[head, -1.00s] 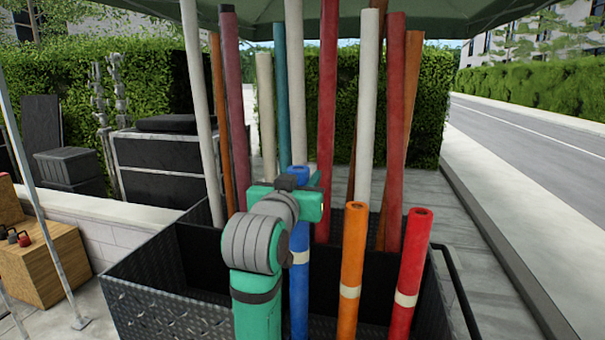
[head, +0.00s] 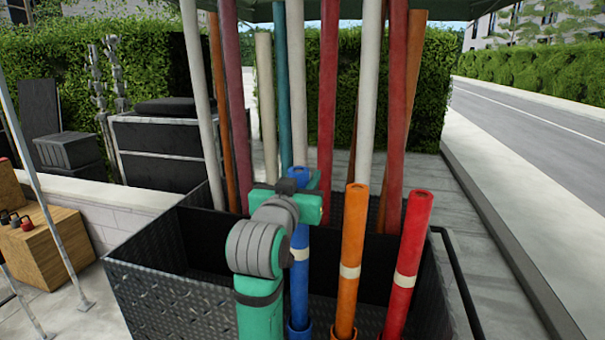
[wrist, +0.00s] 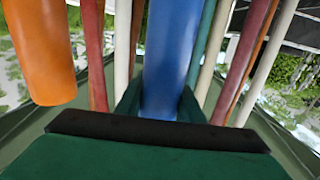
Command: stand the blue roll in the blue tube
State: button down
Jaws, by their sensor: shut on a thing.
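The blue roll (head: 299,270) stands upright with a pale band around its middle. My gripper (head: 308,203) is shut on it near its top and hides part of it. In the wrist view the blue roll (wrist: 172,60) runs between the two green fingers. The blue tube (head: 299,332) shows as a wider blue collar at the bottom edge of the head view. The roll's lower end is in line with the collar and appears to go into its mouth. How deep it sits cannot be told, as the tube's lower part is out of view.
An orange roll (head: 350,240) stands close to the right, in an orange tube (head: 344,333), with a red roll (head: 408,260) beyond it. Several tall poles rise behind. A dark metal bin (head: 180,305) surrounds the rolls. A wooden box (head: 45,255) is at the left.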

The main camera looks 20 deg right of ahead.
jog(key=shift+s+d+f, duration=0.1)
jog(key=shift+d+f, duration=0.1)
jog(key=shift+f, duration=0.6)
jog(key=shift+a+f, duration=0.1)
jog(key=shift+a, duration=0.1)
jog(key=shift+f, duration=0.2)
dwell(0.3)
jog(key=c, duration=1.1)
grip_release()
